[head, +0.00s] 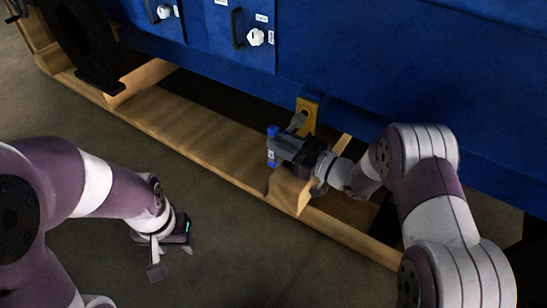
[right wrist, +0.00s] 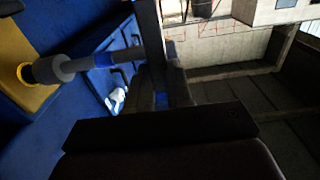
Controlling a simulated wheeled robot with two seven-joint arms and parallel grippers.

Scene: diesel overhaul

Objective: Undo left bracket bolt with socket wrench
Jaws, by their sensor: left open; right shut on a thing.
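The yellow bracket (head: 309,107) is fixed low on the blue engine housing, above the wooden skid; it also shows at the left of the right wrist view (right wrist: 22,45). My right gripper (head: 273,146) is shut on the socket wrench (head: 297,123), just in front of the bracket. In the right wrist view the wrench (right wrist: 70,68) has a grey shaft and dark socket end pointing at the bracket, near a bright yellow ring. The bolt itself is hidden, and I cannot tell whether the socket is seated. My left gripper (head: 171,262) is open and empty, low over the floor.
The blue housing (head: 370,65) rises behind, with white knobs (head: 255,37) and dark handles. The wooden skid (head: 190,125) runs below it, with a crosspiece (head: 290,192) under my right gripper. A dark wheel-like part (head: 82,40) stands at upper left. Floor at front is clear.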

